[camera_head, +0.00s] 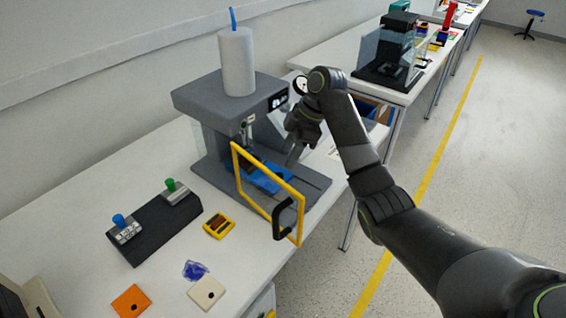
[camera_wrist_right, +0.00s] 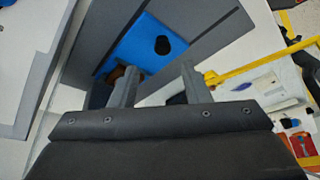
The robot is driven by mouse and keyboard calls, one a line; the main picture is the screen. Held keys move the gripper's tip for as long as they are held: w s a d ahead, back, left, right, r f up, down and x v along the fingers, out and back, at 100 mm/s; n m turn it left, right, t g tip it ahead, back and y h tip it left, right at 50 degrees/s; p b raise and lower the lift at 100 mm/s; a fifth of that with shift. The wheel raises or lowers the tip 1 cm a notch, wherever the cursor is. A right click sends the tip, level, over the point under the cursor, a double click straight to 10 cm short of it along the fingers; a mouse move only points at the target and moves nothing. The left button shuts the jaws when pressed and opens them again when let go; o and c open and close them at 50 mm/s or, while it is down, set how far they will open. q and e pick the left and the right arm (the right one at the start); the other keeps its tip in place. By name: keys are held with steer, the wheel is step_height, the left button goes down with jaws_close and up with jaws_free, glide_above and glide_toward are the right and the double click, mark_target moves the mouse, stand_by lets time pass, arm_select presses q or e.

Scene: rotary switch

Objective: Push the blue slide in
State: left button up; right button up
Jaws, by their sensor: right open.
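The blue slide (camera_head: 264,178) is a flat blue plate low in the grey machine (camera_head: 232,108), behind a yellow-framed door that stands open. In the right wrist view the blue slide (camera_wrist_right: 146,48) shows a dark round hole and lies on the grey base, with a brown part at its lower edge. My right gripper (camera_head: 292,160) is at the right side of the machine, above its base and close to the slide. In the wrist view its two fingers (camera_wrist_right: 156,74) are apart with nothing between them. I cannot tell whether a finger touches the slide. My left gripper is not in view.
The yellow door frame (camera_head: 237,172) with a black handle (camera_head: 285,218) sticks out toward the front. A black switch box (camera_head: 155,229) stands at left. Small orange (camera_head: 131,301), beige (camera_head: 206,292) and yellow (camera_head: 219,226) pieces lie on the table. A white cylinder (camera_head: 237,62) tops the machine.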

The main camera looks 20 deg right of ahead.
steer(key=p+v, duration=0.8)
steer(key=v, duration=0.2)
steer(key=shift+r+p, duration=0.3)
